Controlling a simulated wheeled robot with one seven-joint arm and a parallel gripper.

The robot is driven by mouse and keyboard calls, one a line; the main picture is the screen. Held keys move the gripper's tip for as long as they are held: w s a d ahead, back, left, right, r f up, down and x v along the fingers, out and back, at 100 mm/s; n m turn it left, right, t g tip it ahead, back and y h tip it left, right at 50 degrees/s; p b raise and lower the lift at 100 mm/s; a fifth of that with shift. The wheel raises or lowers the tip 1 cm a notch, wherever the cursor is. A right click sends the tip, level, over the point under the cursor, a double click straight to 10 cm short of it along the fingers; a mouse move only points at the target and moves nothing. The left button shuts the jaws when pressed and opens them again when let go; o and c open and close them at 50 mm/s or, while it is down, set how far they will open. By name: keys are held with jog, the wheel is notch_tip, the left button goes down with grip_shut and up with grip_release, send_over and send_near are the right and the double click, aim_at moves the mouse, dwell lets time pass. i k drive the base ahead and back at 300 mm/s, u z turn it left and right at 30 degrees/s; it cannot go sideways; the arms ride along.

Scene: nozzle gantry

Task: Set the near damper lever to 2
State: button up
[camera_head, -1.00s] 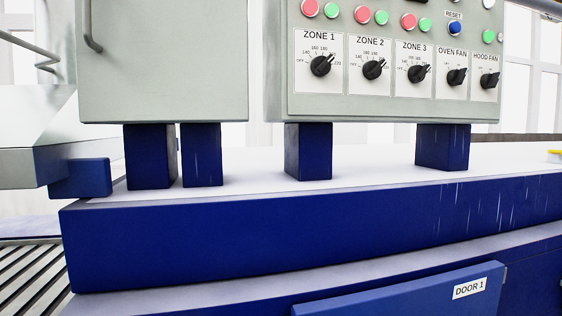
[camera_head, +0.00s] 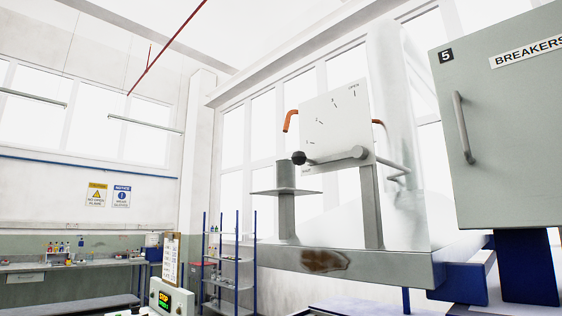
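A damper lever (camera_head: 330,156) with a black ball knob (camera_head: 299,158) shows in the head view, right of centre. Its grey arm runs almost level to the left from a pivot at the lower right of a white scale plate (camera_head: 330,118). The plate has several short tick marks in an arc and the word OPEN at its top right. The other marks are too small to read. Only this one lever can be made out. My gripper is not in view.
A grey post (camera_head: 371,205) stands under the pivot, on a grey ledge (camera_head: 400,262) with a rusty patch. A grey BREAKERS cabinet (camera_head: 510,130) marked 5 stands at the right. A blue shelf rack (camera_head: 230,265) and a STOP display box (camera_head: 170,298) are at lower left.

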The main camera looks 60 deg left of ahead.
aim_at(299, 158)
jog(key=u, duration=1.95)
